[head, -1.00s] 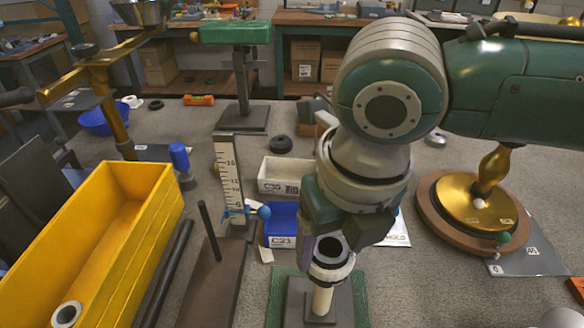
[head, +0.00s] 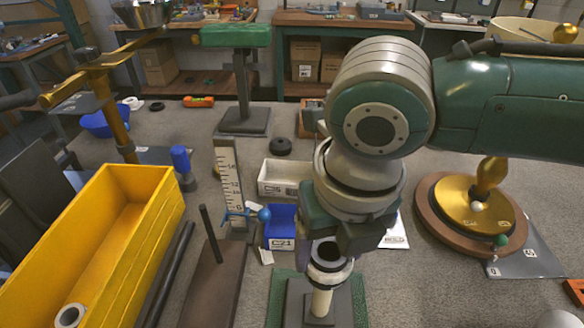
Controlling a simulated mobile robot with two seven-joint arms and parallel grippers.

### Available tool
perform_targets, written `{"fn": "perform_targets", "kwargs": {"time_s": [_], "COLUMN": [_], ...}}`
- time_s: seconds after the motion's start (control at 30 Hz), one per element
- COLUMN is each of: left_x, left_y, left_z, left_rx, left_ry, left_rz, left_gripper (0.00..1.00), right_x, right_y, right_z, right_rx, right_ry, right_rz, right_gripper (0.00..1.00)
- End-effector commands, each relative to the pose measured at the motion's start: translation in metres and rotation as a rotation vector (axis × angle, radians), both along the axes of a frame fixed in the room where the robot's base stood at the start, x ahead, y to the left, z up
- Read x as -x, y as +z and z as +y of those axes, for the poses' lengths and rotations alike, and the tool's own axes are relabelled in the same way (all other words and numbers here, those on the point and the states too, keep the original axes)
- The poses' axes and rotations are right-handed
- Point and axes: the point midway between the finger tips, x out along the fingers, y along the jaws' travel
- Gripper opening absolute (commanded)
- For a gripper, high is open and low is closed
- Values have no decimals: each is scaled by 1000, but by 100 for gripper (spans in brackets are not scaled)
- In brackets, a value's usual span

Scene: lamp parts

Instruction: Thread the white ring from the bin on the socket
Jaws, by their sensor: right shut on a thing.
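The socket (head: 327,252) is a dark, open-topped cylinder on a cream post that stands upright on a grey base (head: 300,302). A white ring (head: 330,268) shows around the socket just below its dark rim. My right gripper (head: 336,236) reaches down from above at the socket's top and is shut; its fingertips and grip are partly hidden by its own body. The yellow bin (head: 150,215) stands at the left. A pale ring (head: 70,316) lies in its near end. My left gripper is not in view.
A ruler stand (head: 228,178) and a blue box (head: 281,226) stand left of the socket, with a white tray (head: 270,188) behind. A dark upright rod (head: 210,232) rises from a brown board. A gold-and-wood lamp base (head: 440,210) is at the right.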

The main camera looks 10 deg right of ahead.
Motion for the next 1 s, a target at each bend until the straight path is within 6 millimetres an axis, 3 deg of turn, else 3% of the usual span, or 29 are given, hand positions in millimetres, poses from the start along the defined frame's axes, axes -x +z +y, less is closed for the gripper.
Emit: {"fn": "perform_targets", "kwargs": {"time_s": [0.5, 1.0], "left_x": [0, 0], "left_y": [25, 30], "left_z": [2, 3], "left_rx": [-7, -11], "left_ry": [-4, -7], "left_rz": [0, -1], "left_gripper": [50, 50], "right_x": [2, 2], "right_y": [-3, -3], "right_z": [-1, 0], "right_rx": [10, 9], "right_ry": [-465, -587], "right_rz": [6, 7], "right_gripper": [0, 0]}}
